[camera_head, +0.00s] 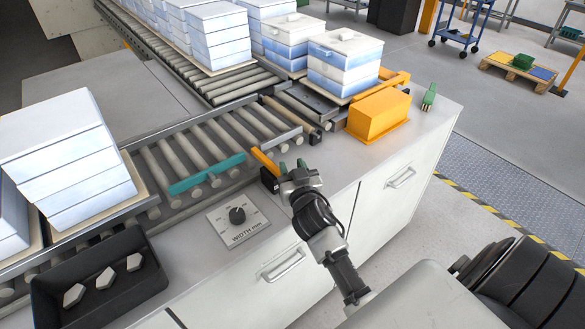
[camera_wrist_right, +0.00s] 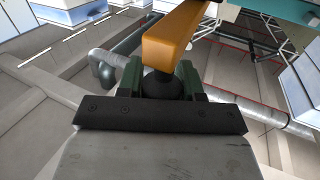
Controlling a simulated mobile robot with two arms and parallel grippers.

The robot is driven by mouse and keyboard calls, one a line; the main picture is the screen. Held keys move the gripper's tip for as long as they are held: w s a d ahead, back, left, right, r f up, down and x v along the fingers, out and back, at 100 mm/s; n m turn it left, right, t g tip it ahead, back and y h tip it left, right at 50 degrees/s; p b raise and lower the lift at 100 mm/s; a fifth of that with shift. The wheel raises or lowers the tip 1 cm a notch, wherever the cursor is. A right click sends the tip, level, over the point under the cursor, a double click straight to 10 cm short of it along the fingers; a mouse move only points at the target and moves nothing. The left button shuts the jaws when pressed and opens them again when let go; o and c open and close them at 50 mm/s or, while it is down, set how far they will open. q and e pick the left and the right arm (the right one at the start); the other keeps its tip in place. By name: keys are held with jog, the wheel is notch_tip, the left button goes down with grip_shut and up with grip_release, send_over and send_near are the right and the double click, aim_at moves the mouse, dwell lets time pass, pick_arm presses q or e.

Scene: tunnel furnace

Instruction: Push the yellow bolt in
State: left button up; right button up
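The yellow bolt (camera_head: 264,161) is an orange-yellow bar at the near edge of the roller conveyor, beside a small black block (camera_head: 269,180). In the right wrist view the bolt (camera_wrist_right: 176,40) crosses above my fingers, with a dark round knob (camera_wrist_right: 163,85) under it. My right gripper (camera_head: 292,166) is at the bolt's near side. Its green fingers, also in the wrist view (camera_wrist_right: 161,82), stand partly apart with the knob filling the gap. They appear closed on it, though the contact is partly hidden. My left gripper is not in view.
A teal bar (camera_head: 206,174) crosses the rollers to the left. A WIDTH dial plate (camera_head: 237,217), a black bin (camera_head: 100,281) of white pieces and an orange box (camera_head: 377,115) are on the cabinet. White box stacks (camera_head: 66,150) stand on the conveyors.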

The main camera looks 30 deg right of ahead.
aim_at(268, 159)
grip_shut()
jog(key=w+b, duration=0.1)
jog(key=w, duration=0.2)
jog(key=w+b, duration=0.2)
jog(key=w, duration=0.2)
jog(key=w+a+b, duration=0.1)
jog(key=w, duration=0.2)
jog(key=shift+w+f, duration=0.2)
jog(key=shift+w+d+r+b, duration=0.1)
jog(key=shift+w+r+b, duration=0.05)
jog(key=shift+b, duration=0.15)
jog(key=shift+r, duration=0.15)
jog(key=shift+o, duration=0.3)
grip_release()
jog(key=o, duration=0.4)
jog(key=shift+w, duration=0.2)
jog(key=shift+s, duration=0.15)
jog(key=b+v, duration=0.1)
jog(key=v, duration=0.9)
jog(key=shift+s+a, duration=0.2)
jog(key=shift+s, duration=0.1)
